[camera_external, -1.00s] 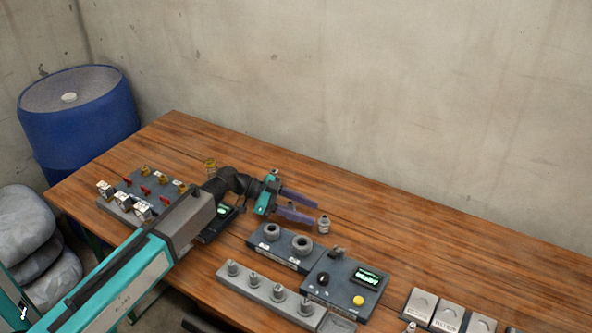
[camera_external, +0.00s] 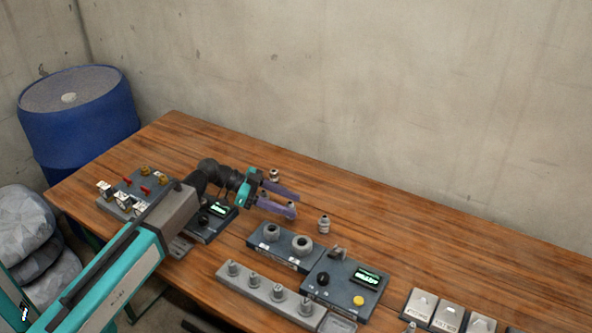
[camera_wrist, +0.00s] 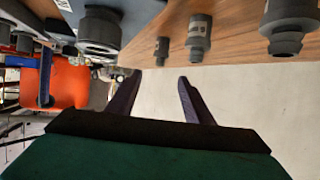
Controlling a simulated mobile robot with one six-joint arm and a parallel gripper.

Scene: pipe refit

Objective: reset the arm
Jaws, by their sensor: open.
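My gripper (camera_external: 287,201) is in the external view above the middle of the wooden table (camera_external: 400,233), with its two purple fingers pointing right. The fingers are apart with nothing between them. In the wrist view my gripper (camera_wrist: 155,92) shows the same two fingers spread, with a gap of bare wall between. A grey fitting (camera_external: 323,224) stands upright on the table to the right of the fingertips, apart from them. Other grey fittings stand close to or behind the fingers; one fitting (camera_external: 274,175) shows just behind them.
A dark block with two round sockets (camera_external: 286,243), a control box with a yellow button (camera_external: 345,285) and a grey rack of pegs (camera_external: 270,296) lie in front. A valve panel (camera_external: 137,190) is at left. A blue barrel (camera_external: 79,115) stands beyond the table. The back right tabletop is clear.

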